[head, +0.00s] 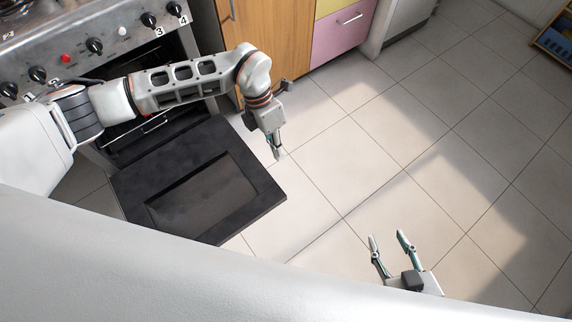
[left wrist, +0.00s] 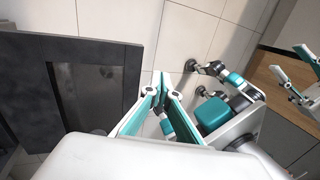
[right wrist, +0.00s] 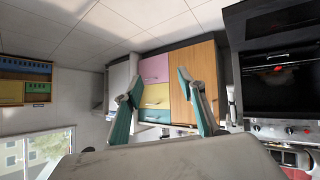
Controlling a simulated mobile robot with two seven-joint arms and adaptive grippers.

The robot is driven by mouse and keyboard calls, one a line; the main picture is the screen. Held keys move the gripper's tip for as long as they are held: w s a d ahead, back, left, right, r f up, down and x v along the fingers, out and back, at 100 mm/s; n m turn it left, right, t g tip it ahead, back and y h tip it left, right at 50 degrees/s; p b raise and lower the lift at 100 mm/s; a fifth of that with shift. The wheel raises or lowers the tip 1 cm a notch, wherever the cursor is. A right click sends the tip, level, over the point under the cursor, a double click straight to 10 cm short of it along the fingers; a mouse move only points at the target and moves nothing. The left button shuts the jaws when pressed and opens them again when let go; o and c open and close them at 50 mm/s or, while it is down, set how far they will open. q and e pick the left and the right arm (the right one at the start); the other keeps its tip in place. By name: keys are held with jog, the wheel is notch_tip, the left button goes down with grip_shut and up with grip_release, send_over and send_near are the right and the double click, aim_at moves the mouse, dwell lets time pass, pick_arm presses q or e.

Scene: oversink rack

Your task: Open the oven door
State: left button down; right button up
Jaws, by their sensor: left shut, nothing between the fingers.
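The oven door (head: 200,190) is a dark panel with a window, folded down and open in front of the oven in the head view. It also shows at the left of the left wrist view (left wrist: 110,85). The oven cavity (right wrist: 283,88) is exposed in the right wrist view. My left gripper (head: 279,155) is shut and empty, just beyond the door's right edge and apart from it in the picture. Its fingertips meet in the left wrist view (left wrist: 155,92). My right gripper (head: 388,238) is open and empty above the floor, away from the door. My left arm hides part of the oven front.
The stove's knob panel (head: 75,50) is above the oven. A wooden cabinet (head: 265,40) and pink drawer (head: 340,32) stand to its right. The tiled floor (head: 420,130) is clear. A rack (head: 555,45) is at the far right.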

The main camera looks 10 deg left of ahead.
pick_arm(q)
notch_tip(320, 180, down, 13)
jog(key=y+b, duration=0.1)
jog(key=b, duration=0.3)
jog(key=shift+s+d, duration=0.15)
pick_arm(e)
jog(key=shift+m+t+y, duration=0.3)
jog(key=shift+y, duration=0.3)
jog(key=shift+w+a+r, duration=0.25)
jog(key=shift+a, duration=0.3)
jog(key=shift+w+a+r, duration=0.3)
jog(key=shift+a, duration=0.3)
jog(key=shift+w+a+r, duration=0.25)
jog(key=shift+a, duration=0.3)
pick_arm(q)
jog(key=shift+f, duration=0.1)
